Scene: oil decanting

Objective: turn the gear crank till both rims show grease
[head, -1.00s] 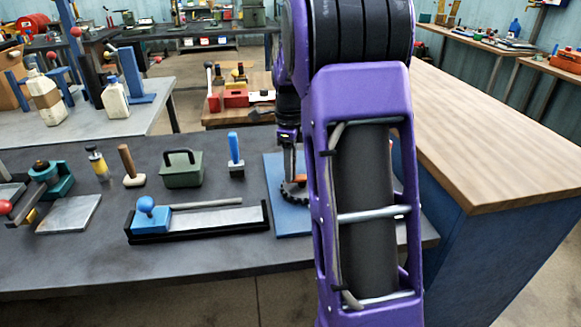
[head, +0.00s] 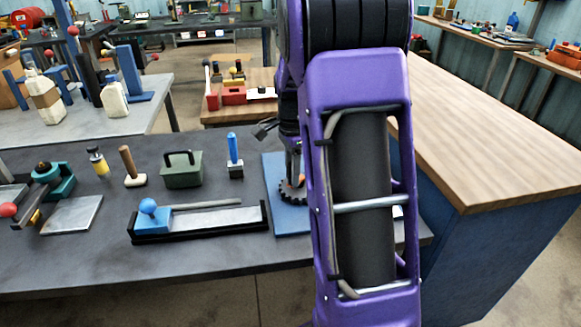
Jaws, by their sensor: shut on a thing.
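A dark toothed gear (head: 286,190) stands on a blue base plate (head: 272,172) at the right end of the dark workbench. My purple arm covers most of the gear, and the crank and any grease on the rims are hidden. My gripper (head: 295,176) points down at the gear from above, partly behind the arm. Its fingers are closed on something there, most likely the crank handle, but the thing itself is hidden.
Left of the gear stand a blue-handled tool (head: 235,160), a green box with a handle (head: 182,170) and a long black tray with a blue knob block (head: 152,222). A wooden-topped counter (head: 490,150) lies to the right.

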